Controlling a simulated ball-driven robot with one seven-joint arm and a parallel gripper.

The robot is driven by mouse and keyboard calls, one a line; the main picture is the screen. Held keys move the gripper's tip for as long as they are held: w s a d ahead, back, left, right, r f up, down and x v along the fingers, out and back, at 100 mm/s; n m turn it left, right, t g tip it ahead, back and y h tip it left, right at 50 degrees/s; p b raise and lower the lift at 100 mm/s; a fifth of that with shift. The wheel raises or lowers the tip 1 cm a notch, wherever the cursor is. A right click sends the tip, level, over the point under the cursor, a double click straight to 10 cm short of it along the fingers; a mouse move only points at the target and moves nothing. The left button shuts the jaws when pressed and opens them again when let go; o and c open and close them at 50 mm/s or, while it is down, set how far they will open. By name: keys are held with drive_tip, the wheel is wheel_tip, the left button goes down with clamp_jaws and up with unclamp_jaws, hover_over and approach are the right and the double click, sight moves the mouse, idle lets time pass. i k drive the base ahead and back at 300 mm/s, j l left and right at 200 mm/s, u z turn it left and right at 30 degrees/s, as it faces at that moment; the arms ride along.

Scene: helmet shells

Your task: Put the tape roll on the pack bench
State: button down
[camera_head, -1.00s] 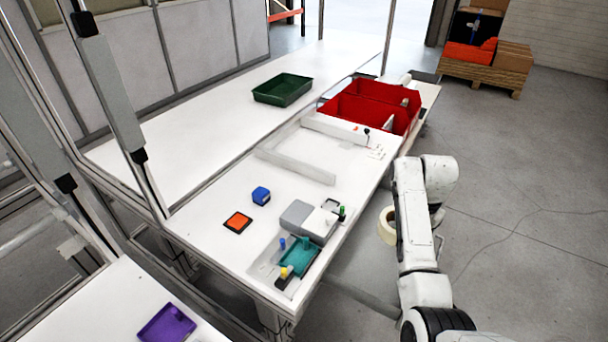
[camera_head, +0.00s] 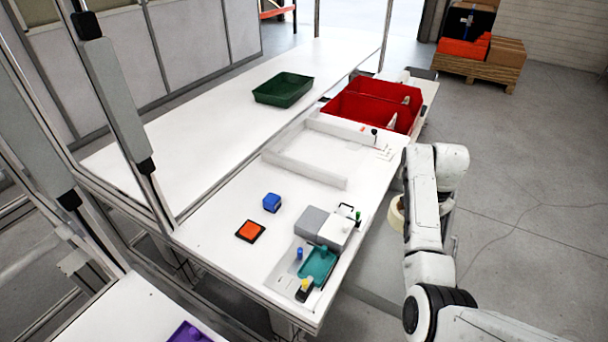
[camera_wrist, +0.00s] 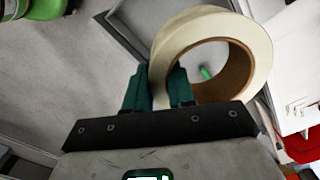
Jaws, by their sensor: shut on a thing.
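The tape roll (camera_wrist: 252,43), cream with a brown core, is held in my gripper (camera_wrist: 160,84). Its near wall sits between the two teal fingers, which are shut on it. In the head view a sliver of the tape roll (camera_head: 396,213) shows beside my white arm, off the right edge of the white bench; my gripper is mostly hidden there. The white bench (camera_head: 222,214) carries small items. A longer white bench (camera_head: 205,128) runs behind it. I cannot tell from a label which one is the pack bench.
On the near bench are an orange-topped square (camera_head: 250,231), a blue block (camera_head: 272,202), a grey-white box (camera_head: 325,226), a teal tray (camera_head: 318,264), a white frame (camera_head: 318,173) and red bins (camera_head: 365,112). A green tray (camera_head: 284,90) is on the rear bench. Bare surface lies left of the frame.

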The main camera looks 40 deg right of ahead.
sight(317, 196)
drive_tip(key=i+j, duration=0.2)
drive_tip(key=i, duration=0.15)
drive_tip(key=i+j, duration=0.15)
drive_tip(key=i, duration=0.2)
drive_tip(key=i+l, duration=0.4)
